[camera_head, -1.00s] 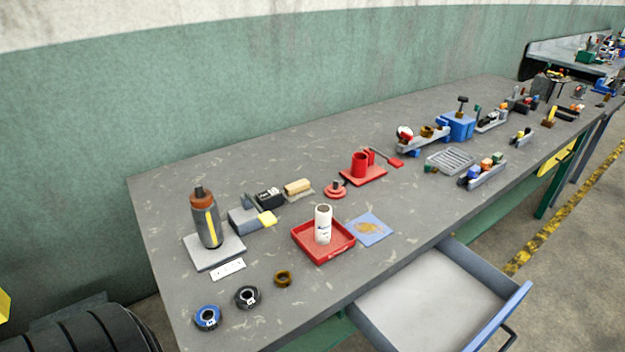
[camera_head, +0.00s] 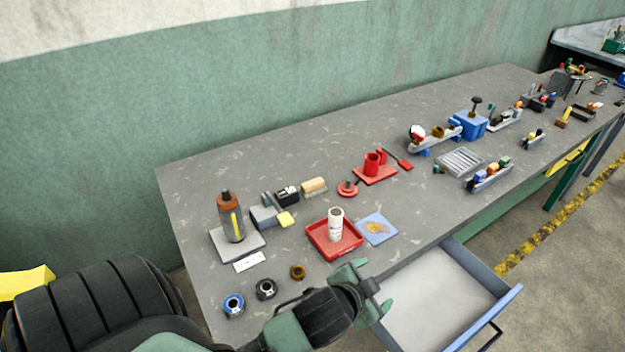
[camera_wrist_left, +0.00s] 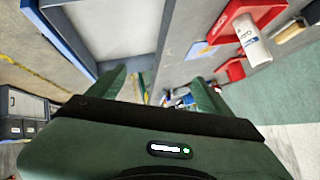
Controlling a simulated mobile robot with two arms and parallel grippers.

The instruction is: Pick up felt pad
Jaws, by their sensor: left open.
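No object is plainly marked as the felt pad. A flat blue square with a tan patch (camera_head: 386,238) lies on the bench beside the red tray (camera_head: 318,251), near the front edge. It also shows in the left wrist view (camera_wrist_left: 198,51). A tan block (camera_head: 314,186) farther back is another pad-like thing. My left gripper (camera_head: 366,288) is open and empty, near the bench's front edge by the open drawer, apart from the blue square. The left wrist view shows its two green fingers spread (camera_wrist_left: 160,88). My right gripper is not in view.
A white cylinder (camera_head: 335,226) stands in the red tray. The open drawer (camera_head: 440,302) juts out below the bench and looks empty. A bottle (camera_head: 231,217) stands at the left. Rings, including a brown one (camera_head: 297,272), lie near the front edge. Free bench (camera_head: 420,210) lies right of the blue square.

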